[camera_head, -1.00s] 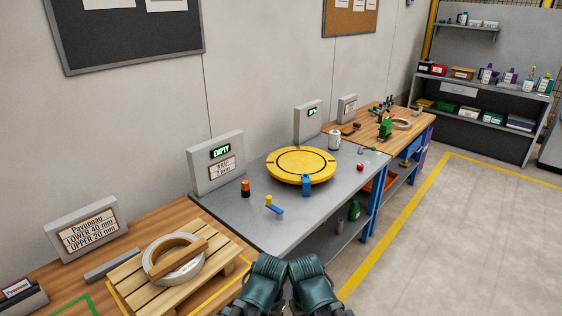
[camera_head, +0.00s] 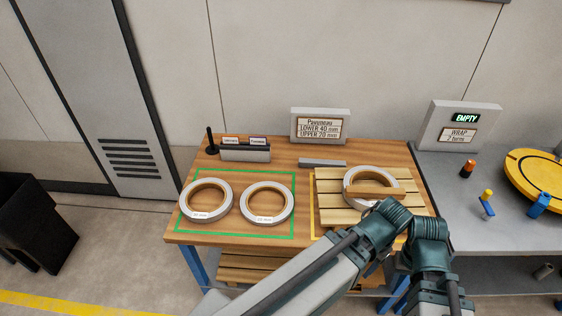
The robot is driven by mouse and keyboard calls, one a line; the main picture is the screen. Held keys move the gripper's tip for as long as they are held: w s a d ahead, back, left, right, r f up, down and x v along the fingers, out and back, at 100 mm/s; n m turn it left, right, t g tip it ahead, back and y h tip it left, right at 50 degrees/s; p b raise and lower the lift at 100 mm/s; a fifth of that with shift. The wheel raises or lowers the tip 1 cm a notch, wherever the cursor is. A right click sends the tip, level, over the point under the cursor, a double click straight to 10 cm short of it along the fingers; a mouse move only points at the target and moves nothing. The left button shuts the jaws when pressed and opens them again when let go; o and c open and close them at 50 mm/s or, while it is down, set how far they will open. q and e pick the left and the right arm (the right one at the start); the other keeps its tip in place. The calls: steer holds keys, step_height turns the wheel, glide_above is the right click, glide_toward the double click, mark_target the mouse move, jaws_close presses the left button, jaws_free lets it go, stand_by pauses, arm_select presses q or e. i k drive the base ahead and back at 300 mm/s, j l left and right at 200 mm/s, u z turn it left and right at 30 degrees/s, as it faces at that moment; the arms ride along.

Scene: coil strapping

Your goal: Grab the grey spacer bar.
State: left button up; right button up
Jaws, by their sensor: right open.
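My right gripper (camera_head: 375,267) is partly hidden behind green arm joints at the table's front edge, below the pallet. It is open and well apart from the bar. I cannot make out my left gripper.
The pallet (camera_head: 332,216) holds a white coil (camera_head: 351,178) with a wooden bar across it. Two coils (camera_head: 207,201) (camera_head: 267,204) lie in the green outline. The sign (camera_head: 320,126) stands behind the bar. A grey bench with a yellow turntable (camera_head: 540,172) is at right.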

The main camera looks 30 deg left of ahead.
mark_target(304, 163)
steer(key=u, duration=0.8)
steer(key=i+j+z, duration=0.15)
steer(key=j+z, duration=0.3)
steer(key=i+j+z, duration=0.1)
steer(key=j+z, duration=0.35)
steer(key=l, duration=0.1)
